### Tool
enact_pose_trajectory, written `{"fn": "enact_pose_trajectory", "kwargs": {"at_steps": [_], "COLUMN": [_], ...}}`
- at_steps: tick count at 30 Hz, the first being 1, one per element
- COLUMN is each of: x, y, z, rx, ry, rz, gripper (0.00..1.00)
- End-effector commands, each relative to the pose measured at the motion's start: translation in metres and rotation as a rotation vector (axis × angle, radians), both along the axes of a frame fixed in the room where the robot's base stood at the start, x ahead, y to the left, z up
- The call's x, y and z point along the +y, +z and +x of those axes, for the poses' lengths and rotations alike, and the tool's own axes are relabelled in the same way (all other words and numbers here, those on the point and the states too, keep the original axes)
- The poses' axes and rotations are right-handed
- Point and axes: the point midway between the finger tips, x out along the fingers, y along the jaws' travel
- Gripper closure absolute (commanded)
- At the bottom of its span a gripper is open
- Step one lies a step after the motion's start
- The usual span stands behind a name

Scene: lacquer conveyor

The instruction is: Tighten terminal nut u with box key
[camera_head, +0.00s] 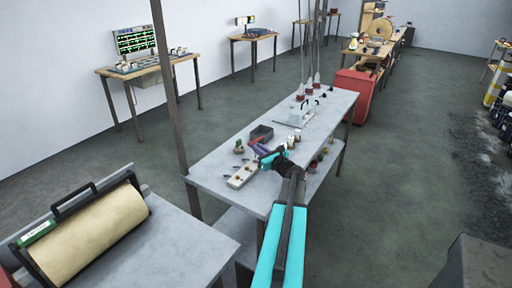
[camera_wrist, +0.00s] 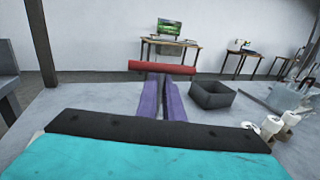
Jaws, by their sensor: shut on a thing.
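My gripper (camera_head: 259,150) is over the near end of the grey bench, with its purple fingers close together. In the wrist view the fingers (camera_wrist: 161,84) reach forward to a red bar (camera_wrist: 161,68) lying crosswise at their tips. It looks like the handle of the box key, and the fingers are shut on it. The key's shaft and socket are hidden. A pale block with small dark and brassy spots (camera_head: 242,175), probably the terminal block, lies on the bench just left of and below the gripper. Nut u cannot be told apart at this size.
A dark open tray (camera_head: 261,134) stands behind the gripper; it also shows in the wrist view (camera_wrist: 211,95). White spools (camera_head: 292,140) stand to its right. A small green-topped item (camera_head: 239,147) is left of the gripper. A metal post (camera_head: 168,100) rises at the bench's left.

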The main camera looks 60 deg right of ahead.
Motion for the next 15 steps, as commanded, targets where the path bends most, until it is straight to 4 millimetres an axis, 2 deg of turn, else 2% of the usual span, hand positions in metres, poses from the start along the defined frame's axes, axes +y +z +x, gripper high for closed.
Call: {"fn": "enact_pose_trajectory", "kwargs": {"at_steps": [15], "x": [0.0015], "y": [-0.005], "z": [0.0003], "rx": [-0.001], "ry": [-0.022], "rz": [0.0], "gripper": [1.0]}}
